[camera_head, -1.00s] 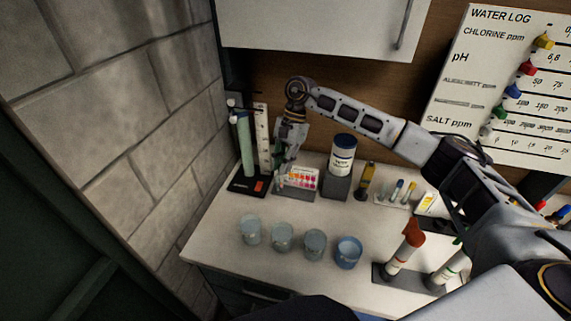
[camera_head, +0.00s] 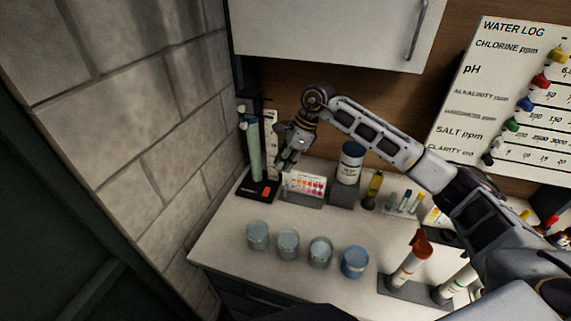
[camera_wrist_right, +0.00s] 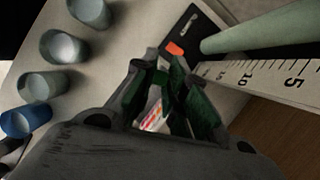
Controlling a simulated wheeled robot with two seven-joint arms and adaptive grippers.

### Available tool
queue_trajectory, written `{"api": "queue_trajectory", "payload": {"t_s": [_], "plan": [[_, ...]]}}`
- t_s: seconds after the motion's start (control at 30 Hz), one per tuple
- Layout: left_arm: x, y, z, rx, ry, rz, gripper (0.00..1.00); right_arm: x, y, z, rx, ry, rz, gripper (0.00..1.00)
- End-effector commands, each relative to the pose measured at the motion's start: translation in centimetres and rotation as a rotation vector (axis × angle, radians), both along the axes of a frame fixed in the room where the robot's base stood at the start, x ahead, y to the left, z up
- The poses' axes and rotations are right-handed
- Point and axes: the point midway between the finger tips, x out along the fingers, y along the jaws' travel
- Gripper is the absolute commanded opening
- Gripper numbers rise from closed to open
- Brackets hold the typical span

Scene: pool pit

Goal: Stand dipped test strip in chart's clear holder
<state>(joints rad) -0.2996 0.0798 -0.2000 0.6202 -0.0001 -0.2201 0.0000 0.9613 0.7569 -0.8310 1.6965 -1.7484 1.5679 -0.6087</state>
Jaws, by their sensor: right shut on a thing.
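The colour chart (camera_head: 309,184), a small white card with rows of pink, orange and yellow patches, stands in its dark base at the back left of the counter. My right gripper (camera_head: 284,161) is above and just left of the chart's left end, angled down to the left. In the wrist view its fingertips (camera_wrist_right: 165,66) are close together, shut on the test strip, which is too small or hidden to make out. A patch of the chart (camera_wrist_right: 154,117) shows between the fingers. The clear holder cannot be made out. My left gripper is not in view.
A tall pale green tube on a black base (camera_head: 256,190) and a white ruler (camera_head: 270,132) stand close left of the gripper. A white bottle (camera_head: 349,164) stands right of the chart. Several cups (camera_head: 288,243) line the front. Bare counter lies between cups and chart.

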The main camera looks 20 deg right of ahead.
Motion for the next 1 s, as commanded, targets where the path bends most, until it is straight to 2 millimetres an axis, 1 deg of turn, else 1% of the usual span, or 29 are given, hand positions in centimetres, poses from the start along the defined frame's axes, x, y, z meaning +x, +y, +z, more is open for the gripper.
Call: {"api": "queue_trajectory", "payload": {"t_s": [0.37,0.7,1.0], "plan": [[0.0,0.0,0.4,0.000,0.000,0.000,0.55,0.8,-0.1,1.4,0.002,-0.001,-0.290,0.06],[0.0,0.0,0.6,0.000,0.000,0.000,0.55,1.5,-0.7,2.7,0.000,-0.001,-0.559,0.06],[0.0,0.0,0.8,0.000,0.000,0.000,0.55,2.0,-1.2,3.5,0.000,-0.001,-0.725,0.06]]}}
